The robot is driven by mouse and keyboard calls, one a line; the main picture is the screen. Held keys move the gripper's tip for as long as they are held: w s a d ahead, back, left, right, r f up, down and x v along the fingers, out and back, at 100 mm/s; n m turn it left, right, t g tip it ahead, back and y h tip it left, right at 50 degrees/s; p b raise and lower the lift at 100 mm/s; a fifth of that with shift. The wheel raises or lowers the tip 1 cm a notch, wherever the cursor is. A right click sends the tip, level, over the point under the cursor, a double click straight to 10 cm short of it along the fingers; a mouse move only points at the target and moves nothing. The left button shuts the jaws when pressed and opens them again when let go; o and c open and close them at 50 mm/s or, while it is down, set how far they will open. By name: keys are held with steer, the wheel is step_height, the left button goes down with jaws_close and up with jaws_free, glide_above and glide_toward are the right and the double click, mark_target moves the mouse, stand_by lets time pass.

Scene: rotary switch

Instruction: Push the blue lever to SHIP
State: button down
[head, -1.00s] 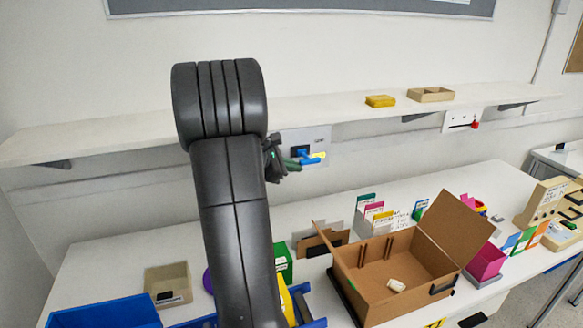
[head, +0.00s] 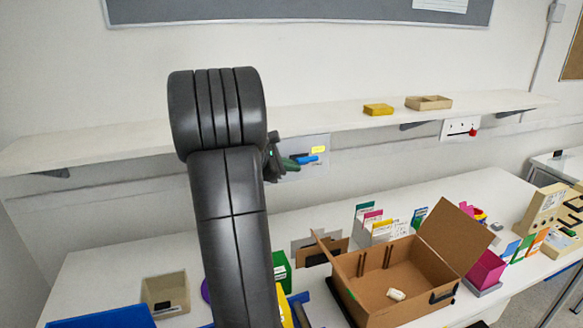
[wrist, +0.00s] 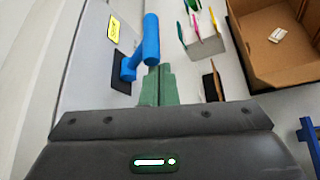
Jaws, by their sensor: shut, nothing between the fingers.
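The blue lever (head: 308,160) is on a grey wall panel (head: 322,141) under the shelf, its bar pointing right. In the wrist view the lever (wrist: 151,42) stands out from a dark square mount (wrist: 121,72). A yellow label (head: 318,150) is on the panel close to the bar; in the wrist view its marking is too small to read. My gripper (head: 292,163) is shut and empty. Its green fingertips (wrist: 157,72) are together, right beside the lever; I cannot tell whether they touch it. My arm hides the panel's left part in the head view.
The wall shelf (head: 345,117) runs above the panel, with a yellow block (head: 378,110) and a tan tray (head: 428,103) on it. Below, the table holds an open cardboard box (head: 385,307), file cards (head: 377,224) and a beige bin (head: 165,295).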

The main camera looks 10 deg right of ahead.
steer(key=shift+a, duration=0.1)
steer(key=b+v, duration=0.2)
steer(key=v, duration=1.1)
steer(key=shift+s+a+r, duration=0.15)
steer(key=shift+a+r, duration=0.05)
steer(key=shift+a, duration=0.05)
steer(key=shift+d, duration=0.1)
steer(key=p+x, duration=0.2)
steer(key=x, duration=1.1)
steer(key=shift+d+f, duration=0.25)
